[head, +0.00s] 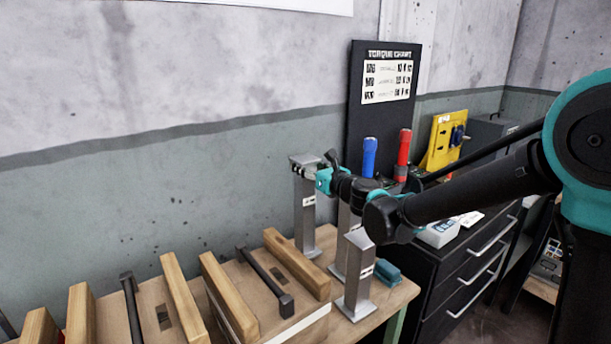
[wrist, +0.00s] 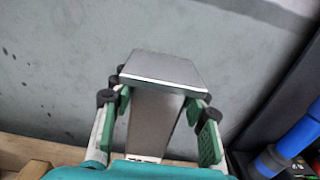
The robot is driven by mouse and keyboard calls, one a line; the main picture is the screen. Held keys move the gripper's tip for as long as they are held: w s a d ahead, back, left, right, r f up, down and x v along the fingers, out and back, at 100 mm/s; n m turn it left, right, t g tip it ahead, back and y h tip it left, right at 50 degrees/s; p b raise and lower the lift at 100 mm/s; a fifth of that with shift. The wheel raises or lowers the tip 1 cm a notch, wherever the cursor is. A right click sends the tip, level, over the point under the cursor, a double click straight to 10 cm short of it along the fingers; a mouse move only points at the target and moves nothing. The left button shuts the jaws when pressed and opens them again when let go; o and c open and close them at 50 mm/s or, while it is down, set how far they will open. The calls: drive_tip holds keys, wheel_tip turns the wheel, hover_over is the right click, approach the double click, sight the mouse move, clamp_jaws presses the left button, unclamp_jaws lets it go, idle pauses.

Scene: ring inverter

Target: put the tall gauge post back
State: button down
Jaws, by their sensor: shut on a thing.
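A grey metal gauge post (head: 306,215) with a small white label and a wider foot is upright at the back of the wooden bench, near the wall. I take it for the tall one. My gripper (head: 316,172) is shut around its upper part, just below the flat cap. In the wrist view the post (wrist: 158,125) runs down between the two green-padded fingers of my gripper (wrist: 160,108), its cap above them. Its foot appears at bench level; I cannot tell whether it touches. A shorter-looking post (head: 357,280) stands at the front, and another post (head: 345,240) is partly hidden behind it.
Wooden blocks with black bars (head: 265,285) fill the bench's left side. A teal object (head: 388,273) lies right of the front post. A blue torch (head: 369,157), a red torch (head: 403,150) and a black torque chart board (head: 385,110) stand behind my arm. Black drawers (head: 470,265) are at right.

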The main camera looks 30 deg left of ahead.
drive_tip(key=shift+f, duration=1.5)
drive_tip(key=c, duration=0.8)
unclamp_jaws()
drive_tip(key=shift+f, duration=0.1)
drive_tip(key=shift+c, duration=0.2)
drive_tip(key=v, duration=1.2)
